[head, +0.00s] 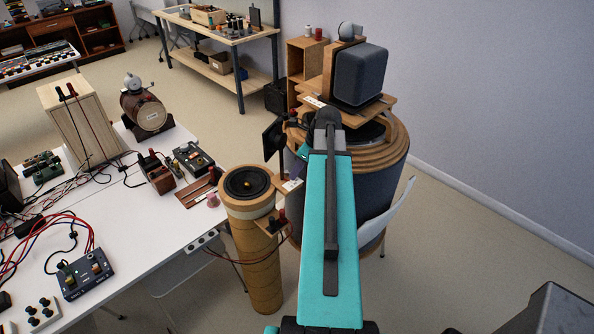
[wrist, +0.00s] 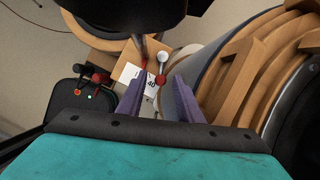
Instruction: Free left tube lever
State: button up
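A tall tan tube (head: 260,255) with a black speaker cone on top stands left of my arm in the head view. A small wooden bracket with a white label (head: 291,185) sticks out from its top right. In the wrist view a small lever (wrist: 162,57) with a pale round knob and a red part stands by a white label (wrist: 150,86). My gripper (wrist: 158,82) is open, its two purple fingers apart on either side of the lever's red end. I cannot tell whether they touch it. My arm hides the gripper in the head view.
A wide drum-like speaker (head: 393,190) with wooden rings stands close on the right, a dark cube speaker (head: 360,75) above it. A white table (head: 130,220) with wired boxes is at left. A dark panel (wrist: 85,105) with small lights is left of my fingers.

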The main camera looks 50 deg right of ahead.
jog(key=b+v, duration=0.4)
jog(key=v, duration=0.9)
jog(key=shift+s, duration=0.15)
jog(key=shift+r, duration=0.1)
dwell(0.6)
